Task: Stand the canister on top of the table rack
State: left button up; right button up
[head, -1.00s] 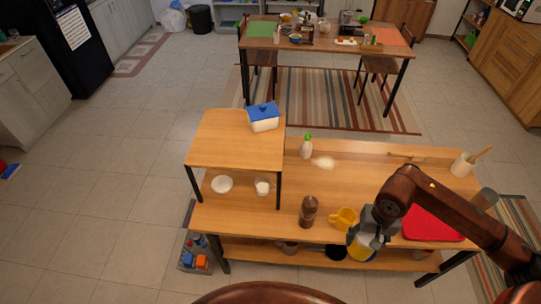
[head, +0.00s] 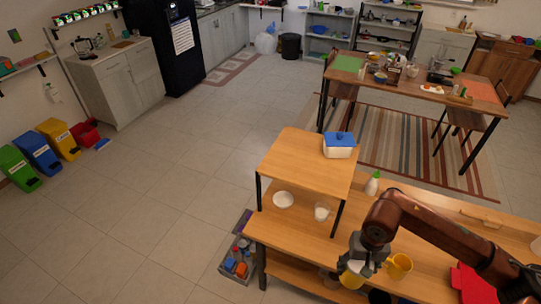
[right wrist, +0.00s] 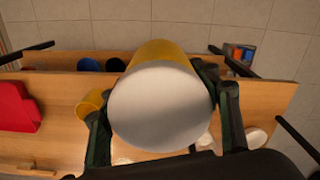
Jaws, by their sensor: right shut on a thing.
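The canister (head: 351,278) is yellow with a pale round end. My right gripper (head: 362,262) is shut on it, in front of the workbench's near edge. In the right wrist view the canister's white end (right wrist: 160,108) faces the camera, and the fingers of my right gripper (right wrist: 160,115) press on both sides. The table rack (head: 295,160) is a raised wooden shelf with black legs at the bench's left end, left of and beyond the gripper. My left gripper is out of view.
A white box with a blue lid (head: 338,150) stands at the rack top's right back; the rest of that top is bare. A white plate (head: 283,200) and a glass (head: 321,211) are under the rack. A yellow mug (head: 399,266) and a green-capped bottle (head: 373,183) are nearby.

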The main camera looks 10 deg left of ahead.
aim_at(296, 140)
jog(key=u, duration=0.75)
jog(key=i, duration=0.4)
